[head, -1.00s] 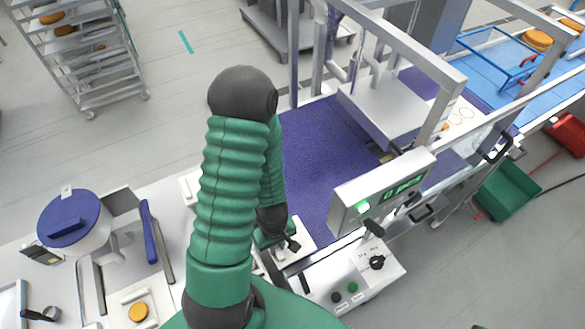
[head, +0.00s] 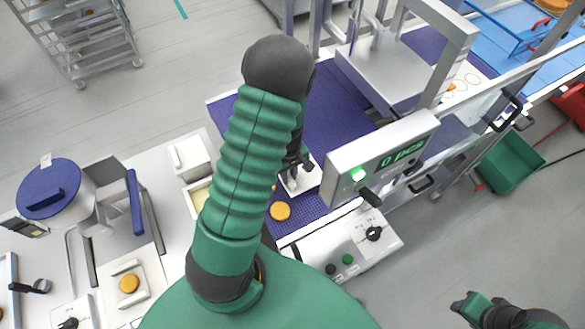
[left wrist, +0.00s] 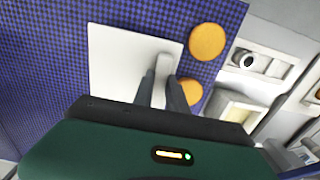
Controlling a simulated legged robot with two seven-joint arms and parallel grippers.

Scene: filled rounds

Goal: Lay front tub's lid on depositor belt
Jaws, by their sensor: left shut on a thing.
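My left gripper (head: 297,168) is shut on the handle of a white square lid (head: 313,183). In the left wrist view the lid (left wrist: 112,58) lies flat over the blue-violet depositor belt (left wrist: 45,75), with the fingers (left wrist: 163,85) around its raised handle. I cannot tell whether the lid touches the belt. The open front tub (head: 195,200), with cream-coloured filling, is partly hidden behind my left arm. The other tub (head: 190,155) behind it has its white lid on. My right gripper (head: 466,303) shows at the bottom right; its jaws are unclear.
Orange rounds lie close beside the lid, one clear on the belt (head: 280,211). The grey display box (head: 380,158) reads 0 pcs and stands right of the lid. The depositor frame (head: 390,75) stands over the belt beyond. Bare belt (head: 340,120) shows between them.

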